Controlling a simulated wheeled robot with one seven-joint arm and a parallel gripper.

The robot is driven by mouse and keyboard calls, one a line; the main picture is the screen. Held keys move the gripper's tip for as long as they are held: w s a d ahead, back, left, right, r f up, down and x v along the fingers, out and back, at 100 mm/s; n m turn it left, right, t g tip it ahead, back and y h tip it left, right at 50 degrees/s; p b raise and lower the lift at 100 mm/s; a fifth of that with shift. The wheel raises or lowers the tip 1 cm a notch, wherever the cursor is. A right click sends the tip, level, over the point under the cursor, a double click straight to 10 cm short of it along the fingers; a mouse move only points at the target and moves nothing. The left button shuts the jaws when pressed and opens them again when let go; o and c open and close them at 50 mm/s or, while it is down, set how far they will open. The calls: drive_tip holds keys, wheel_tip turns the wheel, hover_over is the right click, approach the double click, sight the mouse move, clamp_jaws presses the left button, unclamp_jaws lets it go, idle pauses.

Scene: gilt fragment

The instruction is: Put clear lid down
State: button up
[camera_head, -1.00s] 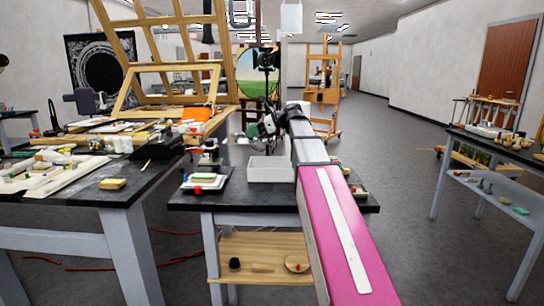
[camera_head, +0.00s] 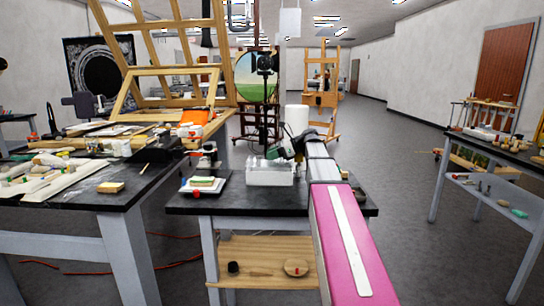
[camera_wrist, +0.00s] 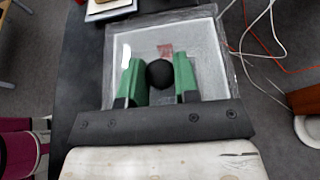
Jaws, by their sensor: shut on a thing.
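The clear lid (camera_wrist: 209,50) is a square see-through sheet with a black round knob (camera_wrist: 159,74) in its middle. My gripper (camera_wrist: 160,78) has green fingers on both sides of the knob and is shut on it. In the head view my gripper (camera_head: 272,155) is right over a whitish open-topped box (camera_head: 270,177) on the small dark table. The lid is hard to make out there, low over the box top. I cannot tell whether it touches the rim. A small red patch (camera_wrist: 165,50) shows through the lid.
A white tray with a sponge-like block (camera_head: 203,184) lies left of the box on the dark tabletop (camera_head: 235,203). A white cylinder (camera_head: 297,119) stands behind. A cluttered bench (camera_head: 110,195) is at the left, a shelved table (camera_head: 490,150) at the right.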

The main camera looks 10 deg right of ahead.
drive_tip(key=shift+f, duration=0.75)
drive_tip(key=o, duration=0.9)
drive_tip(key=shift+o, duration=0.2)
drive_tip(key=shift+r, duration=0.1)
drive_tip(key=shift+r, duration=0.25)
drive_tip(key=v, duration=1.2)
drive_tip(key=shift+r, duration=0.35)
